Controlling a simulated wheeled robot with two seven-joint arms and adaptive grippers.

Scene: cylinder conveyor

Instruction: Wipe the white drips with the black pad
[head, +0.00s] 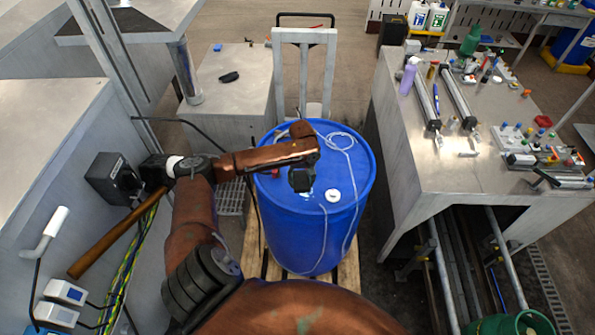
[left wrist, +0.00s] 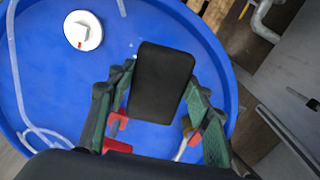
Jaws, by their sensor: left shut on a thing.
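The black pad (left wrist: 163,80) is between the fingers of my left gripper (left wrist: 155,105) in the left wrist view, with its broad dark face showing. My left gripper (head: 301,178) is shut on it over the top of the blue barrel (head: 355,165). In the head view I cannot clearly separate pad from gripper. Small white drips (left wrist: 131,50) show on the blue lid just left of the pad. Any drips under the pad are hidden. I cannot tell whether the pad touches the lid. My right gripper is not in view.
A white cap (head: 333,196) and a clear hose (head: 341,139) lie on the lid. The barrel stands on a wooden pallet (head: 350,272). A cluttered grey bench (head: 415,160) stands to the right. A wooden-handled tool (head: 118,232) is at the left.

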